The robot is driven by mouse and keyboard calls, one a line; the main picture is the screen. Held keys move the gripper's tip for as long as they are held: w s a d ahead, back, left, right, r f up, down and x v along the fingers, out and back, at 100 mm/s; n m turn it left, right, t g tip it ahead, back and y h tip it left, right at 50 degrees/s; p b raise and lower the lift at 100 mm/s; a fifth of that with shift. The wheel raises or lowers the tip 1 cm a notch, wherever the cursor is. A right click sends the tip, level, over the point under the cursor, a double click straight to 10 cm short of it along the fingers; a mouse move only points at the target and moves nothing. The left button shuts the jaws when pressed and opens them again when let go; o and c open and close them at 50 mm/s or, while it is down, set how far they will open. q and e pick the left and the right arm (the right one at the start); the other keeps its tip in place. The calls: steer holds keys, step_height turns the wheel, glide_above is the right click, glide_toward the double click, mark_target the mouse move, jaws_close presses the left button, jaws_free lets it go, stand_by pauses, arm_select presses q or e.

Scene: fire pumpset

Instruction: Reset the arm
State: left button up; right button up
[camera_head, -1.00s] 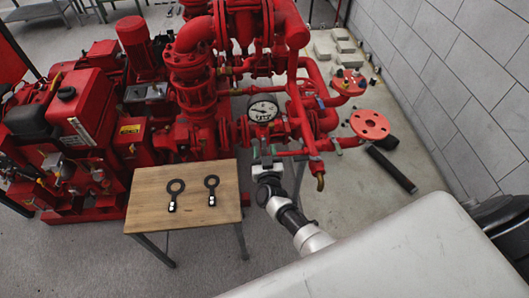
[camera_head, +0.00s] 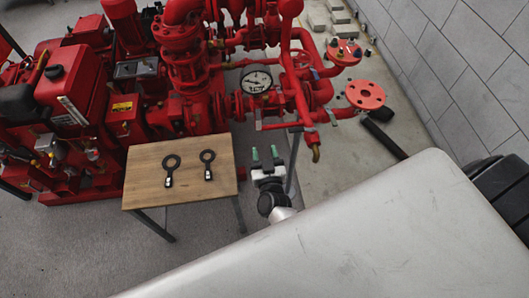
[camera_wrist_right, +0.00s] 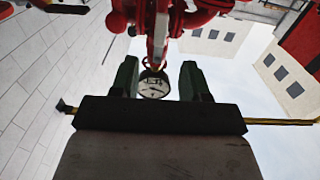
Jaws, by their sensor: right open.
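My right gripper (camera_head: 265,154) is in the head view, just right of the small wooden table and below the pressure gauge. Its two green fingertips stand apart with nothing between them. In the right wrist view the same open fingers (camera_wrist_right: 159,80) frame the gauge (camera_wrist_right: 153,86), which lies beyond them and is not touched. In the head view the white-faced gauge (camera_head: 257,80) sits on the red pump piping (camera_head: 292,95). My right arm shows only partly, with its lower part hidden behind my pale body cover. My left gripper is not in view.
The wooden table (camera_head: 145,188) carries two black ring-headed tools (camera_head: 170,170) (camera_head: 207,164). The red pumpset (camera_head: 190,75) fills the back.

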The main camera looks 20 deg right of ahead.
stand_by(0.3)
steer(key=s+a+f+n+g+y+b, duration=0.1)
steer(key=s+f+g+y, duration=0.1)
steer(key=s+f, duration=0.35)
steer(key=s+a+f+n+g+y+b, duration=0.1)
steer(key=s+f+n+g+y, duration=0.15)
steer(key=f, duration=0.65)
steer(key=s+a+f+n+g+y+b, duration=0.1)
steer(key=s+f+g, duration=0.1)
steer(key=s+f, duration=0.4)
steer(key=s+d+f+g, duration=0.2)
steer(key=s+f, duration=0.3)
steer(key=s, duration=0.3)
steer(key=s+d+f+g+b, duration=0.1)
steer(key=s+f+g, duration=0.3)
steer(key=s, duration=0.5)
steer(key=s+d+f+g, duration=0.3)
steer(key=s+f, duration=0.3)
steer(key=s, duration=0.2)
steer(key=shift+s+d+f+n+g, duration=0.15)
steer(key=shift+d+f+n+g, duration=0.05)
steer(key=shift+d+n+g, duration=0.2)
